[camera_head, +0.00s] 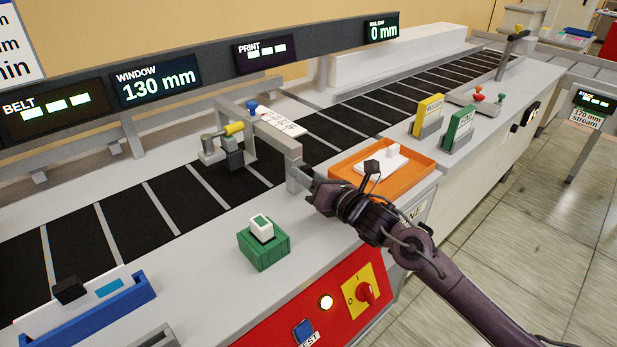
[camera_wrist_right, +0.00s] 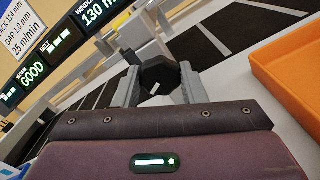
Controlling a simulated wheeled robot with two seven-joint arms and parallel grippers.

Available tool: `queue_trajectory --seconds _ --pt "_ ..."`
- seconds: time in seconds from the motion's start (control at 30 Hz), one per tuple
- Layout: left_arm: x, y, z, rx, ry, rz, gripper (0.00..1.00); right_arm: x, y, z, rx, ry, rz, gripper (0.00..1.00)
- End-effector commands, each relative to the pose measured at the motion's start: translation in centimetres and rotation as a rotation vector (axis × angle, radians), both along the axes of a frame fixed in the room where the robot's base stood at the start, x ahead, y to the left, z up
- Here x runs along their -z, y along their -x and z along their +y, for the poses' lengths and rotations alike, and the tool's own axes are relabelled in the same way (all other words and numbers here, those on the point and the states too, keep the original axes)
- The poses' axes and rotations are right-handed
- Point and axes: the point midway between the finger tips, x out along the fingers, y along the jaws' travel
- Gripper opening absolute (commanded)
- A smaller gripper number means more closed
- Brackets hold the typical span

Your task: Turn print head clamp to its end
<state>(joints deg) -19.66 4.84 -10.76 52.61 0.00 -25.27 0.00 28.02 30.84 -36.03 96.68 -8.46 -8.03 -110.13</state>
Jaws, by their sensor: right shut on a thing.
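My right gripper (camera_head: 306,183) reaches in from the right, at the near end of the grey beam (camera_head: 275,135) that crosses the belt. In the right wrist view its two grey fingers (camera_wrist_right: 158,88) are shut on a dark knob (camera_wrist_right: 158,72) with a small white mark. I take this knob to be the print head clamp. In the head view the gripper hides it. The print head (camera_head: 234,155), with a yellow cylinder (camera_head: 233,129), hangs on the beam over the belt. A blue knob (camera_head: 252,105) stands at the beam's far end. My left gripper is not in view.
An orange tray (camera_head: 415,187) with a white item lies right beside my right arm. A green block (camera_head: 264,251) stands on the near ledge, left of the gripper. The black slatted belt (camera_head: 120,214) runs behind. A red switch panel (camera_head: 290,320) is on the front.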

Motion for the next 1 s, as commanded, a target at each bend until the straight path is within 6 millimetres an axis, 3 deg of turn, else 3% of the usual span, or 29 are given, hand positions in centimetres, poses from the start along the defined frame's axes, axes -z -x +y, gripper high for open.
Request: queue_trajectory --seconds 0.33,0.83,0.87,1.0 --pt "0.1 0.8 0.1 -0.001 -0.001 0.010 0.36 0.0 0.0 0.0 0.001 -0.113 0.083 0.15" --pt "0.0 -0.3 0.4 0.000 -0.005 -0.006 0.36 0.0 0.0 0.0 0.001 -0.129 0.094 0.15" --pt "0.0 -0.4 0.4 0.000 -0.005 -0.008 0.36 0.0 0.0 0.0 0.001 -0.129 0.094 0.40" --pt "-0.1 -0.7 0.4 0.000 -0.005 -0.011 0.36 0.0 0.0 0.0 0.001 -0.128 0.094 0.58"
